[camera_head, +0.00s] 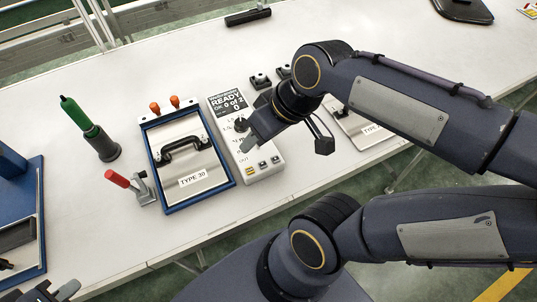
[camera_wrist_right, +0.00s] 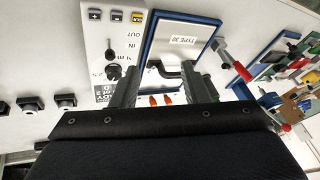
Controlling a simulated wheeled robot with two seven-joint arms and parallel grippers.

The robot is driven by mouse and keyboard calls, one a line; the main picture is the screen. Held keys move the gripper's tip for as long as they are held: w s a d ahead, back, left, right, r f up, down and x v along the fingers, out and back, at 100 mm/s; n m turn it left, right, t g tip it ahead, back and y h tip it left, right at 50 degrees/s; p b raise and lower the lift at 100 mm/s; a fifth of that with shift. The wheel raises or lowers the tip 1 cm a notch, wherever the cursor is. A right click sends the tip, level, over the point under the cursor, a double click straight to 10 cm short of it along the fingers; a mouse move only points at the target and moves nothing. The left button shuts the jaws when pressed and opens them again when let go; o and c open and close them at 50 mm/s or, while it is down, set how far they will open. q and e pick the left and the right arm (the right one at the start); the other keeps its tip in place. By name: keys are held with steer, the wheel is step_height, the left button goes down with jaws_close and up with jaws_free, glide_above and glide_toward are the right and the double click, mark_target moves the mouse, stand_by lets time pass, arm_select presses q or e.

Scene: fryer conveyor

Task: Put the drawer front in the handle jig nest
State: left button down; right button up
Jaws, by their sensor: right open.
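A silver drawer front (camera_head: 196,163) marked TYPE 30 lies inside the blue frame of the handle jig nest (camera_head: 227,172). A black handle (camera_head: 182,146) lies across it. The nest (camera_wrist_right: 148,38) and drawer front (camera_wrist_right: 190,28) also show in the wrist view. A second silver panel (camera_head: 349,122), its TYPE label partly hidden, lies right of the control box behind my right arm. My right gripper (camera_head: 287,140) is open over the control box, with nothing seen between its fingers (camera_wrist_right: 162,88). My left gripper (camera_head: 52,291) is cut off at the lower left corner; its jaws are unclear.
The control box (camera_head: 262,166) with a READY display (camera_head: 229,102) stands right of the nest. A red-handled clamp (camera_head: 143,187) is at the nest's left, and a green-handled tool (camera_head: 92,130) stands upright farther left. Small black blocks (camera_head: 260,81) lie behind the box. The far tabletop is mostly clear.

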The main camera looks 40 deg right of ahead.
steer(key=s+f+m, duration=0.1)
steer(key=s+m+t, duration=0.1)
steer(key=s+f+m, duration=0.1)
steer(key=shift+s+a+f+t, duration=0.3)
steer(key=shift+s+f, duration=0.05)
stand_by(1.3)
